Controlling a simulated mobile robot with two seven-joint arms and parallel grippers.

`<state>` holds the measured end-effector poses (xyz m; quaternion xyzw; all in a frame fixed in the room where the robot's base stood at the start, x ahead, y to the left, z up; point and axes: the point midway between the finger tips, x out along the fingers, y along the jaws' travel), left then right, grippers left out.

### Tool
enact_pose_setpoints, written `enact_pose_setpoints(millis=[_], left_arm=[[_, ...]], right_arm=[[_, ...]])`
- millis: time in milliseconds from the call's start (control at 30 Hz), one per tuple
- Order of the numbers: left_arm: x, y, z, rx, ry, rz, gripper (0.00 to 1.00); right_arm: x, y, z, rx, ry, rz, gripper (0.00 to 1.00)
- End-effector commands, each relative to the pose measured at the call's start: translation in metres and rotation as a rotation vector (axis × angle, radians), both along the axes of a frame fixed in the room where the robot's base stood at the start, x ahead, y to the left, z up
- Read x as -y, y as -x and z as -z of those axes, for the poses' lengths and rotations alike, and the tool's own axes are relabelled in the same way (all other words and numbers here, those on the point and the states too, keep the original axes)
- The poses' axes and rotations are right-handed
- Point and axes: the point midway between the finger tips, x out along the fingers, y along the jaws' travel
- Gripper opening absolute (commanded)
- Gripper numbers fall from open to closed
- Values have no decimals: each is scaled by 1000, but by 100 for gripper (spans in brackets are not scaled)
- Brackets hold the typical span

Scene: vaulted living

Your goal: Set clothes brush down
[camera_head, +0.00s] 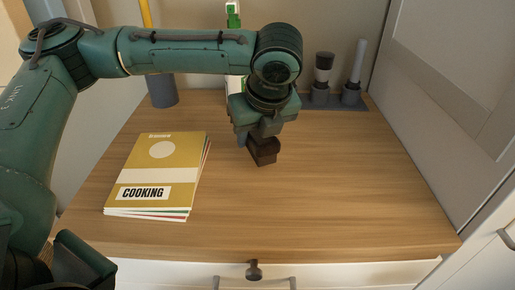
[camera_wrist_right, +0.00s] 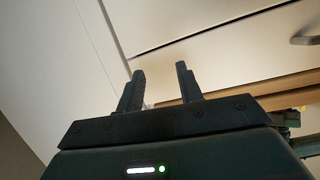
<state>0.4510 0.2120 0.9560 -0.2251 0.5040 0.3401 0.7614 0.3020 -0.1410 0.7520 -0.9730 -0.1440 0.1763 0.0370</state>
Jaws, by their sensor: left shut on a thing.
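The clothes brush (camera_head: 264,153) is a small dark brown block in the head view, over the middle of the wooden top. My left gripper (camera_head: 262,138) points down from above and is shut on it. The gripper hides the brush's upper part. The brush's lower end is close to the wooden surface; I cannot tell whether it touches. In the right wrist view my right gripper (camera_wrist_right: 160,72) has its two fingers apart with nothing between them, in front of pale furniture panels.
The wooden top (camera_head: 330,190) is clear to the right and in front. A stack of cooking magazines (camera_head: 160,170) lies at left. A grey-blue cup (camera_head: 163,92) stands behind it. A dark rack (camera_head: 335,103) with upright tools is at the back right, beside a white side panel.

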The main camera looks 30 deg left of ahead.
Motion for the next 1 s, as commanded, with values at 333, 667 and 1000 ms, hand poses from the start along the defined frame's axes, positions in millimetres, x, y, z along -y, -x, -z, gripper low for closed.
enact_pose_setpoints(millis=[333,667,1000], left_arm=[[0,0,37,0,1,0,19],[0,0,39,-1,1,0,45],[0,0,39,-1,1,0,65]], right_arm=[[3,2,-2,30,2,7,36],[3,2,-4,26,2,6,36],[3,2,-2,23,3,6,36]])
